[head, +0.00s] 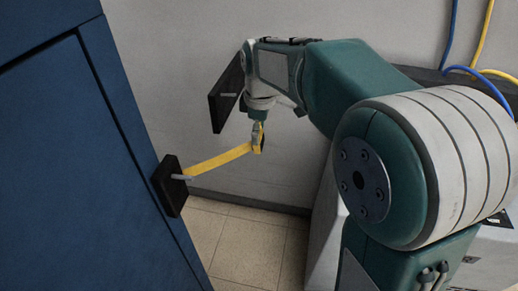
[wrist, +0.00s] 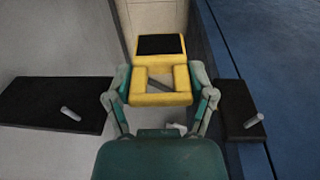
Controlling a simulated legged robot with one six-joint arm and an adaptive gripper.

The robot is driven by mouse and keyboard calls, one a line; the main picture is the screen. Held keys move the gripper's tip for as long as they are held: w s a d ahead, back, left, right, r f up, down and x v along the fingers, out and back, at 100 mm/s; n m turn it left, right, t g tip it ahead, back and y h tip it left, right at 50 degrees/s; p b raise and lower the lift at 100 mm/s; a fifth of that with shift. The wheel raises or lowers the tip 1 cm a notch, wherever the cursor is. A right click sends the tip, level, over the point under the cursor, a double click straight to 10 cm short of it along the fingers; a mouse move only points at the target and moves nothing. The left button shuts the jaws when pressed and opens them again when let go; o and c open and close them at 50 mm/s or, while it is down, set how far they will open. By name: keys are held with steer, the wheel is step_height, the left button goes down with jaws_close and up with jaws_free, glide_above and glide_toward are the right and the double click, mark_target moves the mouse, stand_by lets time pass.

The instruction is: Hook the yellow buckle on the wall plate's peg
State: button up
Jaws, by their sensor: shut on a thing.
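My gripper (head: 257,130) hangs pointing down in the head view and is shut on the yellow buckle (head: 260,143). In the wrist view the buckle (wrist: 160,99) is a yellow frame with an open window and a black patch, between my two fingers (wrist: 162,84). The dark wall plate (head: 217,111) is on the grey wall, with a pale peg (head: 229,95) sticking out. In the wrist view this plate (wrist: 30,100) and its peg (wrist: 70,113) are at the left, apart from the buckle.
The second peg (head: 181,177) is on a dark plate (head: 168,192) fixed to the blue cabinet (head: 90,170); the plate (wrist: 235,100) is at the right in the wrist view. Tiled floor (head: 255,237) lies below. Blue and yellow cables (head: 480,50) hang at upper right.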

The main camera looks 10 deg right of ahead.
mark_target(230, 95)
steer(key=w+d+f+t, duration=0.1)
steer(key=w+d, duration=0.2)
steer(key=w, duration=0.6)
steer(key=w+d+f, duration=0.2)
steer(key=w+d, duration=0.1)
steer(key=w, duration=0.5)
steer(key=shift+w+a+f, duration=0.1)
steer(key=shift+w+a, duration=0.7)
steer(key=shift+a, duration=1.05)
steer(key=shift+w+a, duration=0.85)
steer(key=shift+a, duration=1.05)
steer(key=shift+w+a+f, duration=0.1)
steer(key=shift+w+a, duration=0.7)
steer(key=shift+a, duration=1.05)
steer(key=shift+f, duration=0.1)
steer(key=o, duration=1.1)
